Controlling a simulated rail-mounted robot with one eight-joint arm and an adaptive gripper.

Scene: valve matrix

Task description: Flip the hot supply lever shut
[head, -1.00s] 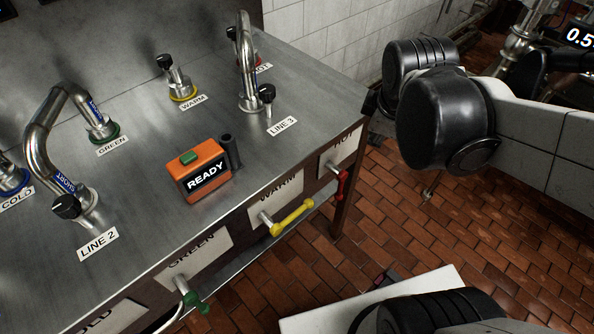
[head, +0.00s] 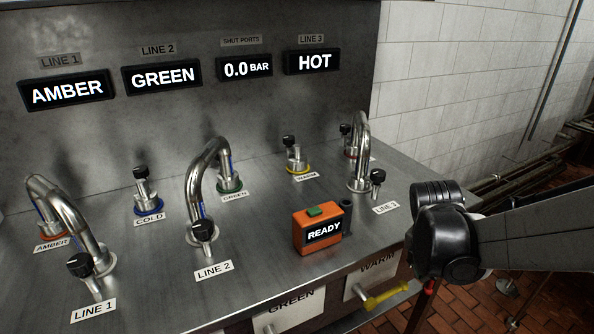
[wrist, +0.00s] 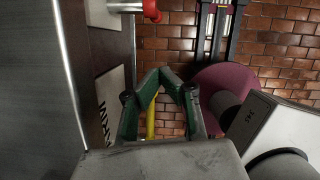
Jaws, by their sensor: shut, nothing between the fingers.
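The red hot supply lever (head: 427,289) shows only in part in the head view, at the front right of the bench, mostly hidden behind my arm. In the wrist view its red end (wrist: 152,10) is at the top edge, on a metal stem reaching out from the front panel. My gripper (wrist: 166,74) shows in the wrist view with its green fingers shut and empty. It is below the red end in the picture and apart from it. The yellow warm lever (wrist: 151,121) shows behind the fingers. My gripper is hidden in the head view.
The bench top holds curved pipes, capped ports and an orange READY box (head: 318,229). The LINE 3 display (head: 312,62) reads HOT, and the pressure display (head: 245,66) reads 0.0 BAR. Brick floor (head: 500,300) lies right of the bench.

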